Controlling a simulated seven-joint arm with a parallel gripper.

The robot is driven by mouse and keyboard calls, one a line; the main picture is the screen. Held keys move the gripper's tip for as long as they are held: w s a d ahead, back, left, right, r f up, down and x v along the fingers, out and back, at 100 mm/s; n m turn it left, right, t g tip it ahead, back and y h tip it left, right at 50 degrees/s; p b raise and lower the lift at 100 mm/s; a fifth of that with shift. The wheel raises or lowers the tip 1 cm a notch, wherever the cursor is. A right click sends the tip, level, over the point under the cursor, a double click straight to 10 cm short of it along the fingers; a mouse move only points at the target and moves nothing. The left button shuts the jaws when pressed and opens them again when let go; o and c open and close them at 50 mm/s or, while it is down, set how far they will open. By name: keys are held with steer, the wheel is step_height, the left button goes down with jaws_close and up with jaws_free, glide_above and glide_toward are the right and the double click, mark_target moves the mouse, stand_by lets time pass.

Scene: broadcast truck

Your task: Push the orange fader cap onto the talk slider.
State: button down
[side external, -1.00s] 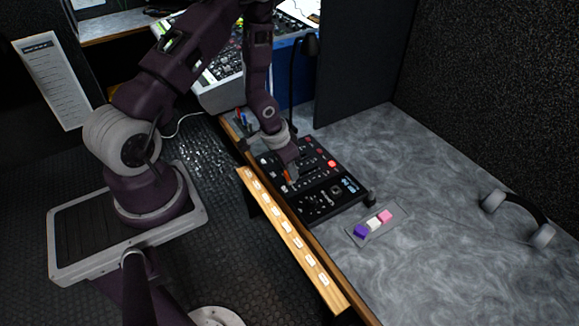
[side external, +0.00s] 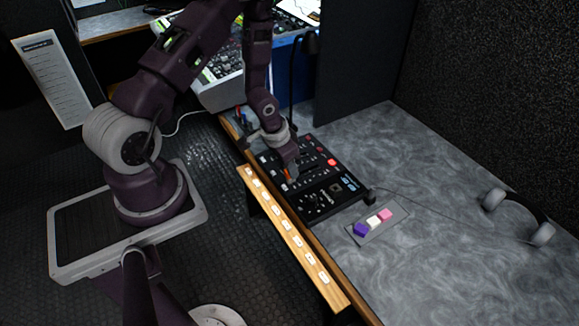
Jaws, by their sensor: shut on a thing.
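My gripper (side external: 289,176) points down over the left half of the black control panel (side external: 347,201), near its front edge. It is shut on the orange fader cap (side external: 287,174), which shows as a small orange patch at the fingertips. The cap is at or just above the panel's surface; I cannot tell whether it touches a slider. The talk slider cannot be picked out at this size, and my gripper hides part of the panel around the cap.
A grey tray (side external: 398,216) with purple, white and pink caps lies right of the panel. Headphones (side external: 518,215) lie at the far right. A thin black lamp (side external: 310,44) stands behind the panel. A wooden labelled strip (side external: 292,237) runs along the front. The desk's right side is mostly clear.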

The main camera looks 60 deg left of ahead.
steer(key=shift+f, duration=1.4)
steer(key=c, duration=1.2)
jaws_free()
steer(key=shift+o, duration=0.2)
steer(key=v, duration=0.7)
steer(key=shift+r, duration=0.15)
